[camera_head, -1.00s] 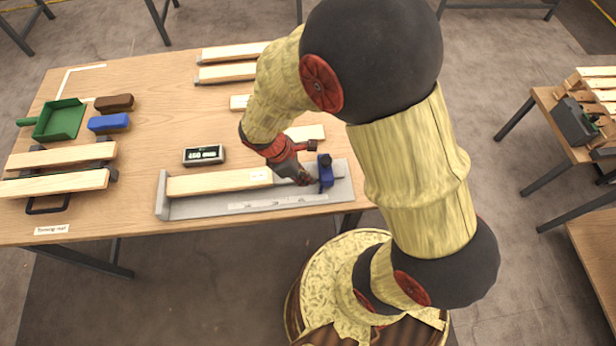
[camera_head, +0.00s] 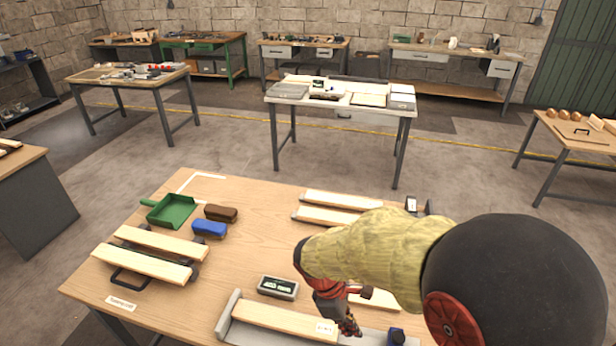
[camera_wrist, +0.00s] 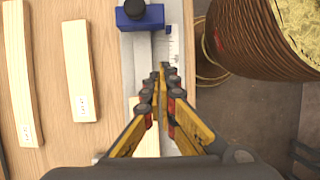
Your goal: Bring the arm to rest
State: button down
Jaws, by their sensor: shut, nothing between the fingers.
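My gripper (camera_head: 350,328) hangs over the front of the wooden table (camera_head: 250,230), above a grey measuring trough (camera_head: 228,318). In the wrist view my gripper (camera_wrist: 160,75) has its fingers together and empty. A wooden slat with a small label (camera_head: 280,318) lies in the trough, partly under my gripper. The blue stop block (camera_head: 397,337) is at the trough's right part, cut by the frame edge; it also shows in the wrist view (camera_wrist: 140,18), just beyond my fingertips. My yellow arm reaches in from the right and hides part of the table.
A small display box (camera_head: 278,287) stands behind the trough. At left are a green dustpan (camera_head: 172,210), a brown brush (camera_head: 221,213), a blue block (camera_head: 210,229) and slats on a rack (camera_head: 142,262). More slats (camera_head: 340,201) lie at the table's back. Other tables stand beyond open floor.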

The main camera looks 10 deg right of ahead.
jog(key=s+d+r+m+t+y+b, duration=0.1)
jog(key=s+d+r+m+t+y, duration=0.1)
jog(key=r+m, duration=0.5)
jog(key=s+d+r+m+t+y+b, duration=0.2)
jog(key=s+r+m+t, duration=0.3)
jog(key=r, duration=0.6)
jog(key=shift+s+r+m+b, duration=0.35)
jog(key=shift+s+m, duration=0.65)
jog(key=shift+s, duration=0.2)
